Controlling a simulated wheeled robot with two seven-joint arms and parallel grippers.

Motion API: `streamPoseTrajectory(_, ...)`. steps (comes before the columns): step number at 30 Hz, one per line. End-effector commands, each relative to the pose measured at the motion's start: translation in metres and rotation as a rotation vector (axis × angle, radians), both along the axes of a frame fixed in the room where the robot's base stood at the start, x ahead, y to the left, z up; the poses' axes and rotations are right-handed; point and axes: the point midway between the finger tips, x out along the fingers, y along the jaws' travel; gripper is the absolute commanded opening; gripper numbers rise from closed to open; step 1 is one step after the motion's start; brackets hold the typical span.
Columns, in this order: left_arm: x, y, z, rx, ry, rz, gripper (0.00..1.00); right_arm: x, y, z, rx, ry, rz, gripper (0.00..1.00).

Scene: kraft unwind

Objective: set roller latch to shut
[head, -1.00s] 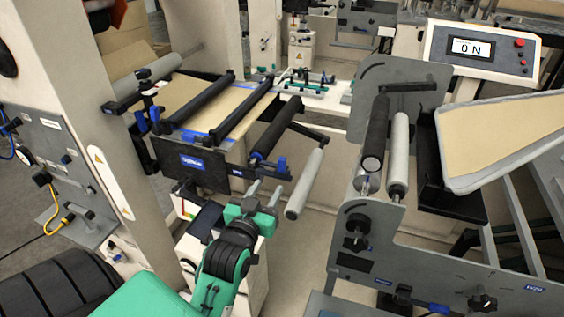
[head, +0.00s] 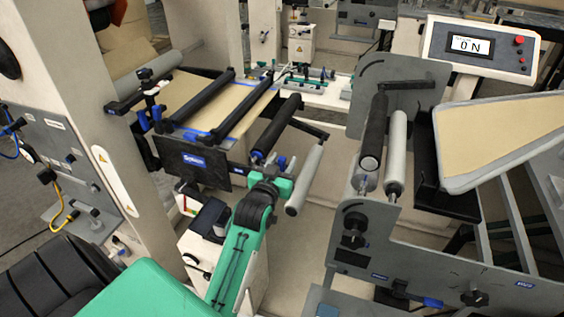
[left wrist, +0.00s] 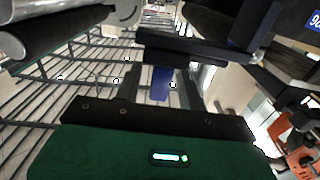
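The roller latch (head: 281,162) is a small blue piece by the near end of the black roller (head: 276,128) on the unwind frame. In the left wrist view a blue tab (left wrist: 160,84), apparently the latch, lies between my two dark fingers. My left gripper (head: 284,174) is green and reaches up to the latch from below. Its fingers (left wrist: 160,88) look spread, with a gap on each side of the tab. Whether a finger touches the tab is unclear. The gripper partly hides the latch's lower end in the head view. My right gripper is not in view.
A grey roller (head: 305,180) on a black arm hangs close to the right of my left gripper. A dark plate (head: 193,163) with a blue label stands to its left. Floor shows between.

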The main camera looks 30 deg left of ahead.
Motion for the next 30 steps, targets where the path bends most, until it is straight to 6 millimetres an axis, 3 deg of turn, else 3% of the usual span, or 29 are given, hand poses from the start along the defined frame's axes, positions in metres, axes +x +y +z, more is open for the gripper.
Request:
streamPoseTrajectory(2,0.000,0.000,0.000,0.000,0.000,0.000,0.38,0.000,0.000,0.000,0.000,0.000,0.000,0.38)
streamPoseTrajectory(8,0.000,0.000,0.000,0.000,0.000,0.000,0.00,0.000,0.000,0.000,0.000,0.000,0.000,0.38)
streamPoseTrajectory(15,-0.001,0.003,0.001,0.001,0.001,0.000,0.00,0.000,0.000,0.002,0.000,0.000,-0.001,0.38)
streamPoseTrajectory(24,-0.010,0.043,0.001,0.004,0.002,0.001,0.00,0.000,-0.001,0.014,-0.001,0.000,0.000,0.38)
streamPoseTrajectory(30,-0.013,0.054,0.000,0.000,0.000,0.002,0.00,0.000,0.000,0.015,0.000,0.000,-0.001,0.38)
